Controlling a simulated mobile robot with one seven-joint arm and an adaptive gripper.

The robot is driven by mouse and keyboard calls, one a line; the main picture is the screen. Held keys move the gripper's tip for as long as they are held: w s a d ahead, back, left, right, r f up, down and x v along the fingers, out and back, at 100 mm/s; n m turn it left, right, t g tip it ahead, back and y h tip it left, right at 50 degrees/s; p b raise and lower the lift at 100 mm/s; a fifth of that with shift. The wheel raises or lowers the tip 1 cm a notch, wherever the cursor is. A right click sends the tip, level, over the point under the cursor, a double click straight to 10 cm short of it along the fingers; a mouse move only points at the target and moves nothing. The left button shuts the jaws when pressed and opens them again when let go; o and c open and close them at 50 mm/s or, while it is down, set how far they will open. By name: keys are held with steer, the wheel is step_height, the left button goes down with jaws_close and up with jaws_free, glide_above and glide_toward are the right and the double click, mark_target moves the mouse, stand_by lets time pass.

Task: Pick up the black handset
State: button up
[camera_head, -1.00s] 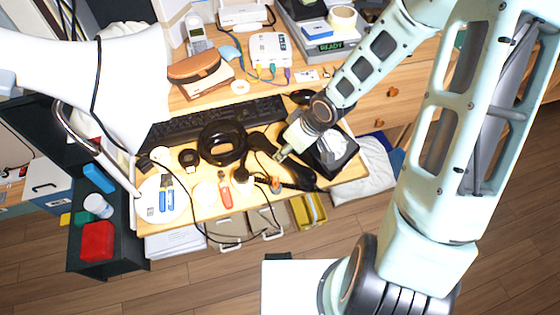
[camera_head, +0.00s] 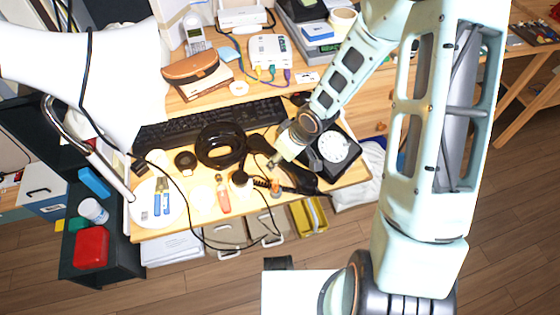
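The black handset (camera_head: 298,180) lies slantwise on the wooden desk, in front of the black dial phone (camera_head: 350,157) with its round white dial. A coiled black cord runs from near its lower end. My gripper (camera_head: 273,163) points down and left over the handset's middle, hiding part of it. The fingertips are small and dark against the black handset, so I cannot tell whether they are open, or whether they touch it.
A black ring-shaped object (camera_head: 221,145) lies left of my gripper, in front of the keyboard (camera_head: 180,131). A red-handled screwdriver (camera_head: 223,196) and a white plate with blue-handled tools (camera_head: 160,200) lie further left. A white lamp (camera_head: 110,80) stands at the left. Clutter leaves little free desk.

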jaws_close()
steer(key=shift+r, duration=0.2)
